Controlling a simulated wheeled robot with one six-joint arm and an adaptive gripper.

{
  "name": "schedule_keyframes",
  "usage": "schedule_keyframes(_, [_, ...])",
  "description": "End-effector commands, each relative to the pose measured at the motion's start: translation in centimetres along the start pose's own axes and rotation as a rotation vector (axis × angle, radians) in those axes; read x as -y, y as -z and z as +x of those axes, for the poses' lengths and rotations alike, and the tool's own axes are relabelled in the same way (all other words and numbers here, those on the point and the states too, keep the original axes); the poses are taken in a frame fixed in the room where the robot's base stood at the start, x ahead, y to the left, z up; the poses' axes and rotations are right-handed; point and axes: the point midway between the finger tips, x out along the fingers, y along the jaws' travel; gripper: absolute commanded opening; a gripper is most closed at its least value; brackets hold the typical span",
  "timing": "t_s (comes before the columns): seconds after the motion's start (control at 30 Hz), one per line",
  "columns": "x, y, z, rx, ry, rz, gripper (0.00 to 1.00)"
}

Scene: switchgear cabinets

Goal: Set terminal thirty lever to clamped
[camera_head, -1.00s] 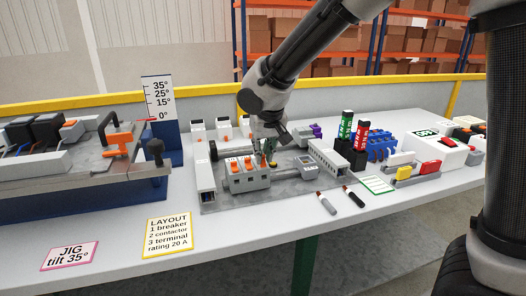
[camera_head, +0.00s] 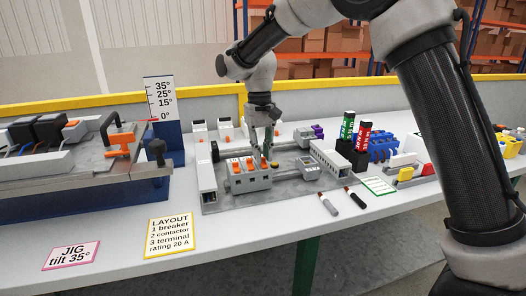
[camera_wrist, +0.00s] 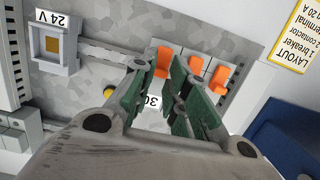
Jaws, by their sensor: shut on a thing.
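A grey terminal block (camera_head: 248,183) with a row of orange levers stands on the grey panel in the head view. In the wrist view, three orange levers (camera_wrist: 195,65) show beyond my fingers. A white label reading "30" (camera_wrist: 153,101) is partly visible between the fingers. My gripper (camera_head: 265,153) points down at the right end of the lever row. Its green-padded fingers (camera_wrist: 172,100) are closed around the terminal thirty lever, which they mostly hide. I cannot read the lever's angle.
A 24 V unit (camera_wrist: 53,45) and a yellow button (camera_wrist: 109,92) are close by on the panel. A slotted grey duct (camera_head: 330,158) stands to the right. Two markers (camera_head: 328,205) lie in front. A tilted jig (camera_head: 80,175) stands left.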

Motion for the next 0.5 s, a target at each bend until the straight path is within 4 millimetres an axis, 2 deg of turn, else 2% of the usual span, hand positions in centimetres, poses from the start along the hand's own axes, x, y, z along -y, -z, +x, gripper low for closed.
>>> schedule_keyframes(0.23, [0.03,0.55,0.28,0.098,0.000,0.000,0.00])
schedule_keyframes(0.5, [0.03,0.65,0.37,0.131,0.001,0.001,0.00])
